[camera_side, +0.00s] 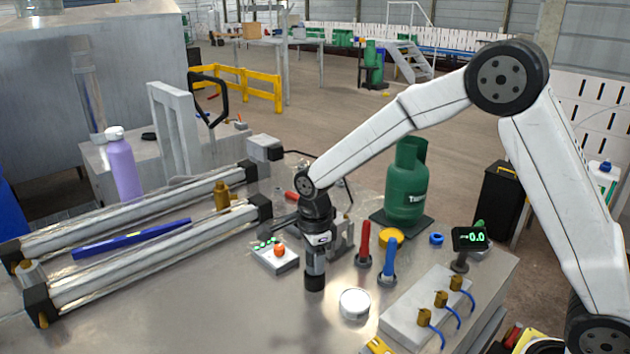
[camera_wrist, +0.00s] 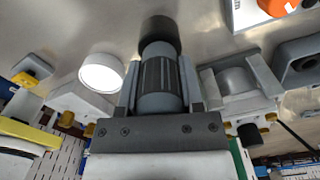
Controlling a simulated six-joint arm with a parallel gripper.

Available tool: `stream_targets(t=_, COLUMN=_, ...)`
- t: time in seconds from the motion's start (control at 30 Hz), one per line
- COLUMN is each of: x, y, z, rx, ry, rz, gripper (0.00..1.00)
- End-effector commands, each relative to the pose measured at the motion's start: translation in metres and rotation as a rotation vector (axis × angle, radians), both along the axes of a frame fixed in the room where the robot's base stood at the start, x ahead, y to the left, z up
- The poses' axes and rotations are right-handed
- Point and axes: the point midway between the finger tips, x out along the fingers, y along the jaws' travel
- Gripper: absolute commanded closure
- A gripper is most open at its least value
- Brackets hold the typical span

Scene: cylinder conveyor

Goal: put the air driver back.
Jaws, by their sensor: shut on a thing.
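My gripper (camera_side: 316,245) is shut on the air driver (camera_side: 315,274), a grey ribbed cylinder with a black end. In the side view it hangs upright, black end down, over the table. In the wrist view the driver (camera_wrist: 160,75) sits between the two grey fingers, its black end pointing away from the gripper. A grey bracket (camera_side: 343,238) stands just behind and right of the gripper in the side view. In the wrist view a grey holder with a rounded middle (camera_wrist: 237,80) lies just right of the driver. I cannot tell whether the driver's tip touches the table.
A white round lid or jar (camera_side: 355,303) is close to the driver's right. Red (camera_side: 364,245) and blue (camera_side: 388,262) upright tools, a green gas bottle (camera_side: 405,185) and a button box (camera_side: 275,255) stand around. Conveyor rails (camera_side: 150,260) run at left.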

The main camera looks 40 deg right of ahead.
Motion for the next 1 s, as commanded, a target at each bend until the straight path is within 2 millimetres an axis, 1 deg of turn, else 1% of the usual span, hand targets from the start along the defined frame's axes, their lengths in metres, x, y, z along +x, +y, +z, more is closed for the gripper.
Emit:
stream_targets(t=0.37, x=0.0003, y=0.0000, z=-0.0022, rx=0.000, ry=-0.001, rz=0.000, gripper=1.00)
stream_targets(t=0.4, x=-0.0001, y=0.0000, z=-0.0029, rx=0.000, ry=0.000, rz=0.000, gripper=0.46)
stream_targets(t=0.5, x=-0.0001, y=0.0000, z=-0.0027, rx=0.000, ry=0.000, rz=0.000, gripper=0.17)
stream_targets(t=0.83, x=0.0000, y=0.0000, z=-0.0021, rx=0.000, ry=0.000, rz=0.000, gripper=0.17)
stream_targets(t=1.0, x=0.0003, y=0.0001, z=0.0040, rx=0.000, ry=-0.002, rz=0.000, gripper=0.17)
